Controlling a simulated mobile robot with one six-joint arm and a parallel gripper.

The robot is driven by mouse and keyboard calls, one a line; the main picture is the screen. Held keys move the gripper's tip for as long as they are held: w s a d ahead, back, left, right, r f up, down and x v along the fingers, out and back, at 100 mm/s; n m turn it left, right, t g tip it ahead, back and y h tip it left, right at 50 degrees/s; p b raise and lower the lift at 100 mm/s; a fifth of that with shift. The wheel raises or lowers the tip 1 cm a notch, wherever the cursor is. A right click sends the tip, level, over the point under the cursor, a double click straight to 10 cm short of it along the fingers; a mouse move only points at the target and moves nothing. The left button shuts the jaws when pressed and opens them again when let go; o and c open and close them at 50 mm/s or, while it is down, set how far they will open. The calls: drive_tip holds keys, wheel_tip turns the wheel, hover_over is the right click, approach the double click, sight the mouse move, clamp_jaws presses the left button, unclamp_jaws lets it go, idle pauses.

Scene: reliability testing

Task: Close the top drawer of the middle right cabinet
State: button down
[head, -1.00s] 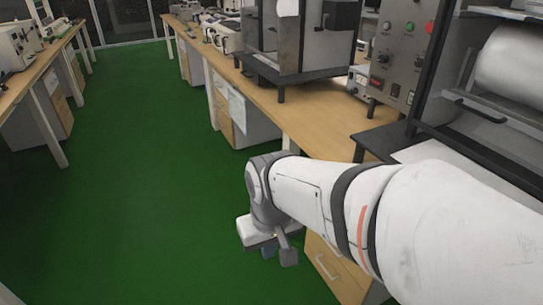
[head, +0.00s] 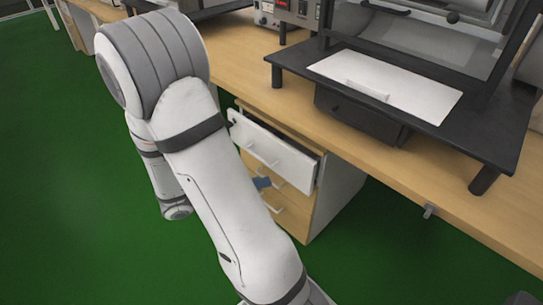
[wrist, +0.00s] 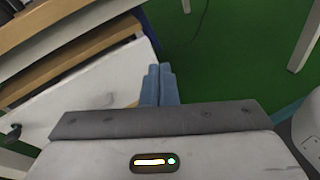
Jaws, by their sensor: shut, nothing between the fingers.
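The cabinet (head: 336,199) under the bench has a white-fronted top drawer (head: 292,163) that stands partly open, with a dark gap behind its front. Wood-coloured drawers with pale handles sit below it.
The wooden bench top (head: 405,170) runs above the cabinet. A black-framed machine (head: 400,90) with a white plate stands on it. A small clamp-like fitting (head: 429,210) is on the bench's front edge. Green floor (head: 60,190) is open to the left.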

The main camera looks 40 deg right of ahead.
drive_tip(key=w+f+n+t+h+b, duration=0.2)
drive_tip(key=w+f+n+t+h, duration=0.1)
drive_tip(key=w+f+n+t, duration=0.25)
drive_tip(key=b, duration=0.4)
approach(290, 153)
drive_tip(key=shift+n, duration=0.45)
drive_tip(key=d, duration=0.7)
drive_tip(key=shift+w+f, duration=0.1)
drive_tip(key=shift+w, duration=0.1)
drive_tip(key=shift+p, duration=0.3)
drive_tip(key=shift+w, duration=0.1)
